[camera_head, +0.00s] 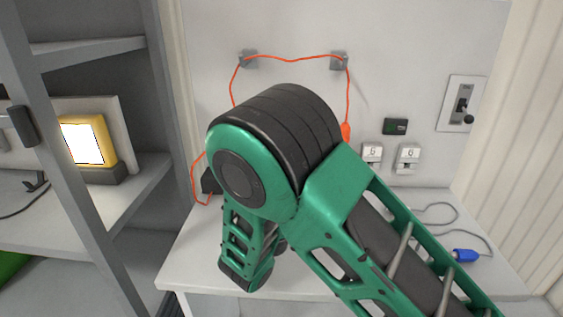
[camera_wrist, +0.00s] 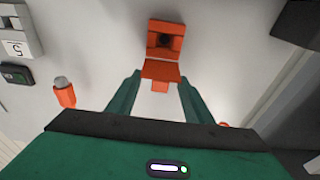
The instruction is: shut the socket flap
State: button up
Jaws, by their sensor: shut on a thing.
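The orange socket (camera_wrist: 166,38) is on the pale wall in the wrist view, with a dark opening in its face. Its orange flap (camera_wrist: 160,70) stands open, swung away from the opening toward my gripper. My gripper (camera_wrist: 160,78) has one green finger on each side of the flap and is shut on it, near its free edge. In the head view my green and black arm hides the socket, the flap and my gripper.
An orange plug (camera_wrist: 65,95) on an orange cable (camera_head: 292,59) hangs to one side. The head view also shows wall hooks, two numbered units (camera_head: 407,155), a lever switch (camera_head: 462,103), a blue plug (camera_head: 465,255) on the white bench (camera_head: 500,278), and shelving with a lit yellow lamp (camera_head: 87,140).

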jog(key=shift+f, duration=0.15)
jog(key=o, duration=1.1)
jog(key=shift+c, duration=0.2)
jog(key=shift+s, duration=0.1)
jog(key=s+f, duration=0.1)
jog(key=s, duration=0.6)
jog(key=shift+a+f, duration=0.1)
